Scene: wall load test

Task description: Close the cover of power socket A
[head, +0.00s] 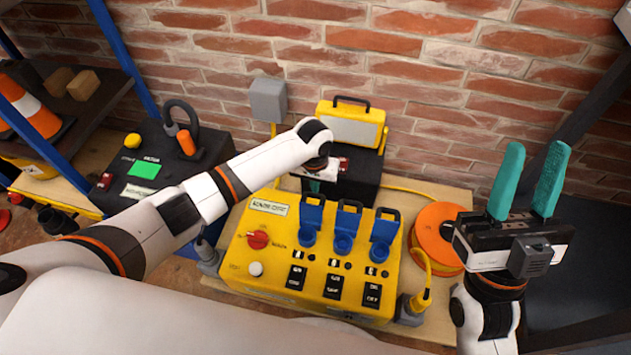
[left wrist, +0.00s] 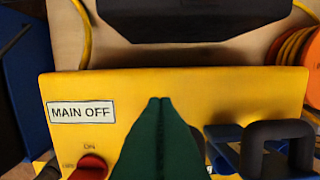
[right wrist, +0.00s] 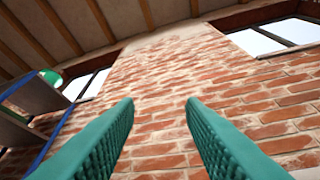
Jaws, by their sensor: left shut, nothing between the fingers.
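A yellow control box (head: 330,287) has three blue sockets in a row. Their blue covers stand raised, with black handles on top. The left cover (head: 311,214), middle cover (head: 347,220) and right cover (head: 384,230) look open. The letters marking the sockets are too small to read. My left gripper (head: 314,185) is shut and empty, pointing down behind the left cover, partly hidden by its own wrist. In the left wrist view its fingers (left wrist: 160,102) are together over the box, left of a black handle (left wrist: 278,142). My right gripper (head: 528,185) is open and empty, pointing up, right of the box.
A red rotary switch (head: 258,239) and a white button (head: 255,269) are on the box's left. A yellow lamp (head: 350,127) stands behind, by the brick wall. An orange reel (head: 436,236) lies to the right. A black case (head: 155,165) stands left.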

